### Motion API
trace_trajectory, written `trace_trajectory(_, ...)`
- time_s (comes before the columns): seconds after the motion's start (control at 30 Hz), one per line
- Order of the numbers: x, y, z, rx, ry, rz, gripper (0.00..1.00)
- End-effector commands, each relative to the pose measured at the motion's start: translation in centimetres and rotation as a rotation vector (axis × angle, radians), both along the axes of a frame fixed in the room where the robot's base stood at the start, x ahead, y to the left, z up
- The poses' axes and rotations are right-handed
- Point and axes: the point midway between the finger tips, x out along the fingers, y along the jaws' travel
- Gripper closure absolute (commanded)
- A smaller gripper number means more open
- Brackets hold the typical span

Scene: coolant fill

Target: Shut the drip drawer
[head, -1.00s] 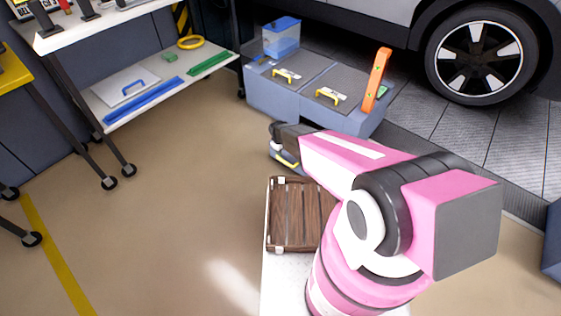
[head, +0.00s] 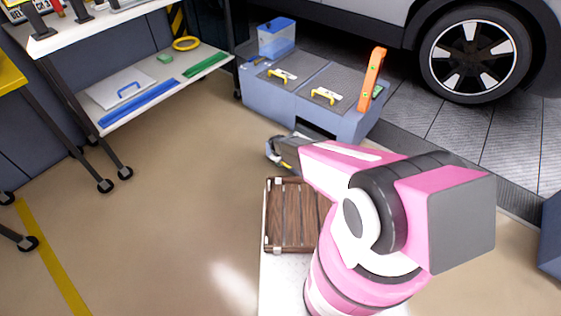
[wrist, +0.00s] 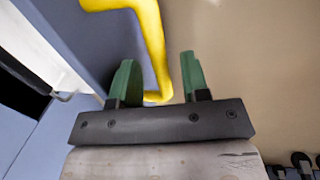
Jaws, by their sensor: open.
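The blue-grey low cabinet (head: 270,105) stands beside the car, with a dark opening (head: 318,130) in its front. The drip drawer itself is mostly hidden behind my arm in the head view, so I cannot tell how far out it is. In the wrist view a yellow bent handle (wrist: 152,45) crosses in front of a blue-grey panel (wrist: 85,35). My gripper (wrist: 158,82) is open, its two green fingers apart, with the handle's lower end showing between them. I cannot tell whether they touch. My gripper (head: 279,152) also shows in the head view, in front of the cabinet.
A wooden slatted crate (head: 290,215) is close below my arm. A shelf rack (head: 150,95) stands left. The floor between is clear.

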Motion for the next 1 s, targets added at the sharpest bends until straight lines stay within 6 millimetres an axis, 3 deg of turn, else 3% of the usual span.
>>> trace_trajectory(0.1,0.0,0.0,0.0,0.000,0.000,0.000,0.58)
trace_trajectory(0.13,0.0,0.0,0.0,0.000,0.000,0.000,0.64)
trace_trajectory(0.23,0.0,0.0,0.1,0.000,0.000,0.000,0.97)
trace_trajectory(0.27,0.0,0.0,0.1,0.000,0.000,0.000,1.00)
trace_trajectory(0.47,0.1,-0.1,0.1,0.000,0.000,-0.001,1.00)
trace_trajectory(0.67,1.4,-1.0,0.0,0.000,0.000,-0.003,1.00)
trace_trajectory(1.0,7.6,-5.8,-0.1,-0.001,-0.001,-0.004,1.00)
